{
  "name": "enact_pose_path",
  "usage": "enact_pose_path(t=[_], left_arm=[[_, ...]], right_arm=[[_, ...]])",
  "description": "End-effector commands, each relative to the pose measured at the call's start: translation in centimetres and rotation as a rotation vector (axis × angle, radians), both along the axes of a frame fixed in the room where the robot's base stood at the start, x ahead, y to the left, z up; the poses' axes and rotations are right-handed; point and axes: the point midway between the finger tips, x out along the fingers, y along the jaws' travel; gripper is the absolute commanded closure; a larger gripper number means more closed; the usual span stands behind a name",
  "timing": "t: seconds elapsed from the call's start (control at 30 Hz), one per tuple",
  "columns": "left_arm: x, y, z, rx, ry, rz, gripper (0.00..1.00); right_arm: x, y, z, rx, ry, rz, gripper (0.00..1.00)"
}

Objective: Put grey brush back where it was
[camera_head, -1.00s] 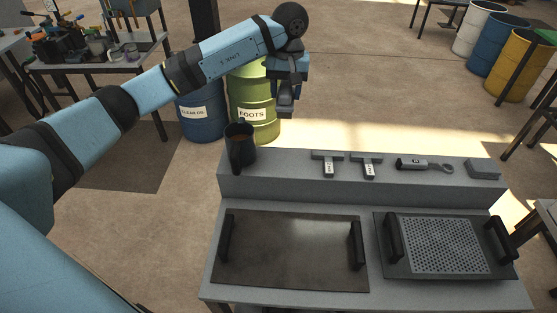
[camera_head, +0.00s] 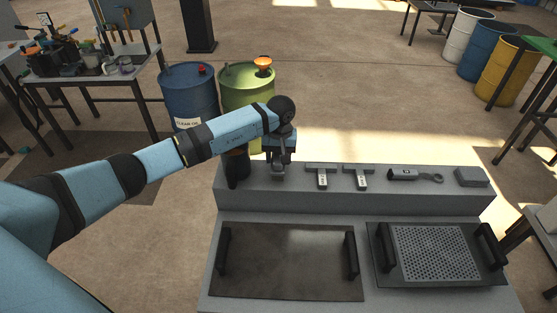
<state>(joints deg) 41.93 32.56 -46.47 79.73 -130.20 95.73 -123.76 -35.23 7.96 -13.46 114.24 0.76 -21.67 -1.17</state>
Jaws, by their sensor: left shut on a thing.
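My left gripper (camera_head: 279,162) is shut just above the grey raised shelf (camera_head: 400,200), between the dark mug and the T-shaped tools. A small grey piece, apparently the grey brush (camera_head: 278,172), shows at its fingertips; the gripper hides most of it. I cannot tell whether it touches the shelf. My right gripper is not in view.
A dark tray (camera_head: 288,260) and perforated tray (camera_head: 435,252) lie in front.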

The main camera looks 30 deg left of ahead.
Motion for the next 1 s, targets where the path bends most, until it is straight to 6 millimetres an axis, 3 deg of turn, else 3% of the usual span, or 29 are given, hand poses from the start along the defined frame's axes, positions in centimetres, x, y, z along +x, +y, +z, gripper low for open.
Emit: enact_pose_path(t=[0.13,0.5,0.53,0.63,1.0], left_arm=[[0.0,-0.1,-1.9,-0.002,0.001,0.0,0.75],[0.0,0.0,-2.5,0.0,-0.001,-0.001,0.75],[0.0,0.0,-2.5,0.0,-0.001,-0.001,0.5],[0.0,0.0,-2.4,-0.001,0.0,-0.001,0.27],[0.0,-0.1,-1.8,-0.001,0.0,0.0,0.27]], right_arm=[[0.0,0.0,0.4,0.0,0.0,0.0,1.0],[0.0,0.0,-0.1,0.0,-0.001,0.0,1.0],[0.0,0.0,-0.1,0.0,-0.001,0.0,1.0],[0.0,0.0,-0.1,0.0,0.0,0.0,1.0],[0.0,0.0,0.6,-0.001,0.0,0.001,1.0]])
